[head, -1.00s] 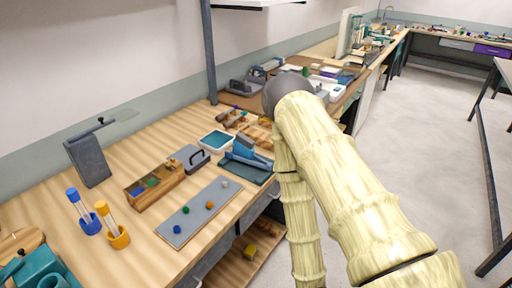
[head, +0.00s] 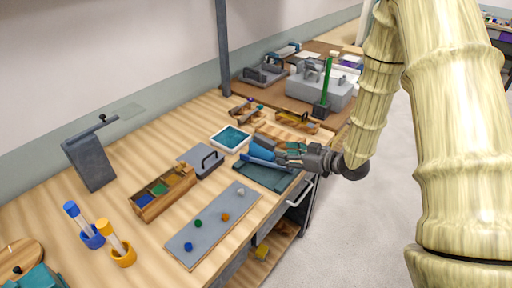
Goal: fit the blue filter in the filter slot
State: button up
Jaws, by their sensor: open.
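A wooden box (head: 149,213) with compartments stands on the bench left of centre. A small blue flat piece (head: 144,200) lies in its near left compartment, beside a green one and a yellow one; it looks like the blue filter. I cannot make out the filter slot for certain. A dark grey slanted stand (head: 89,163) with a clear plate is at the back left. My gripper (head: 281,152) is open, over the right part of the bench by a blue and teal holder (head: 262,174), well right of the box. Whether it touches the holder is unclear.
A grey strip (head: 213,228) with several coloured knobs lies in front of the box. A grey block with a handle (head: 201,160) and a white-rimmed teal tray (head: 230,138) stand behind. Tubes in blue and orange holders (head: 123,256) stand at left.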

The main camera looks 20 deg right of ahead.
aim_at(274, 147)
jog(key=shift+w+d+r, duration=0.2)
jog(key=shift+w+r, duration=0.15)
jog(key=shift+r, duration=0.35)
jog(key=p+x, duration=0.1)
jog(key=x, duration=0.5)
jog(key=shift+s+a+r, duration=0.1)
jog(key=shift+a+r, duration=0.1)
jog(key=shift+w+a+p, duration=0.4)
jog(key=shift+w+p, duration=0.1)
jog(key=shift+p, duration=0.2)
jog(key=shift+p+x, duration=0.65)
jog(key=shift+x, duration=1.3)
grip_shut()
